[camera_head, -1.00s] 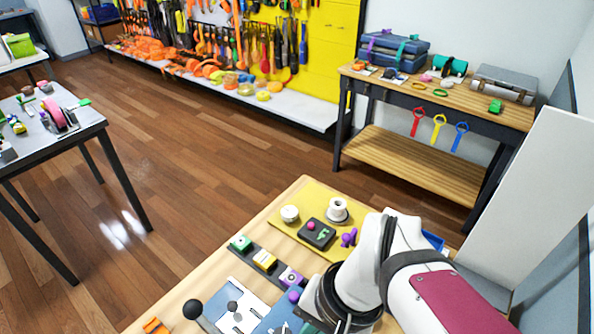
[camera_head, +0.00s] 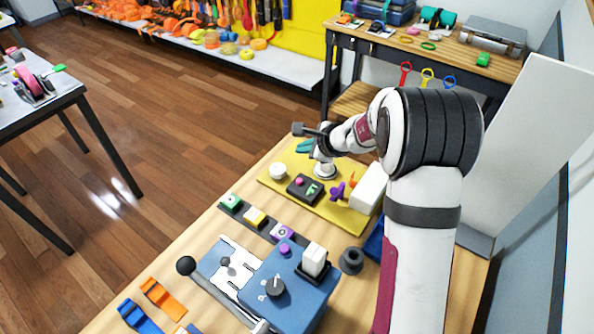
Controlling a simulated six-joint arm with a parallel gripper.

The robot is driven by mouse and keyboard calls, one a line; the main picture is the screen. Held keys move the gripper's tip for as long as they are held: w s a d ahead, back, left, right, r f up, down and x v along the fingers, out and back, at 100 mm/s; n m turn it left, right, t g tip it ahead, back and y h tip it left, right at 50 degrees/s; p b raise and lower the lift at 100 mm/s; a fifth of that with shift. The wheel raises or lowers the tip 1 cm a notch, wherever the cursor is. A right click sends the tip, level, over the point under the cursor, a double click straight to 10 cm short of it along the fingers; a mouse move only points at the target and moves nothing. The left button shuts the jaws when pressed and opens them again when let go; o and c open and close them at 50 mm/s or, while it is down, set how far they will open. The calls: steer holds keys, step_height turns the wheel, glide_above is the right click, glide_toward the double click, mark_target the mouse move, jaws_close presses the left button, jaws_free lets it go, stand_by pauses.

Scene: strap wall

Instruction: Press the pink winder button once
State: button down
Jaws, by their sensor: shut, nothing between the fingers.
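The pink winder button (camera_head: 299,182) is a small round knob on a dark box (camera_head: 304,195) with a green mark on its top. The box lies on the yellow mat (camera_head: 336,216) at the far end of the wooden bench. My gripper (camera_head: 303,146) has teal fingers and looks small here. It is shut and empty, above and beyond the button in the picture, near the mat's far edge. It appears apart from the button, but its height is hard to judge. The button is in plain sight.
A white spool (camera_head: 325,171) stands right of the box, partly behind my wrist. A white round piece (camera_head: 278,171) stands left and a purple piece (camera_head: 337,191) right. Nearer are a strip of coloured buttons and a blue box (camera_head: 262,303) with a lever.

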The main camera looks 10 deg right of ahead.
steer(key=shift+f, duration=0.1)
glide_above(303, 186)
steer(key=shift+w+f, duration=0.1)
steer(key=shift+f, duration=4.25)
steer(key=shift+f, duration=0.4)
steer(key=shift+f, duration=0.5)
steer(key=shift+r, duration=0.9)
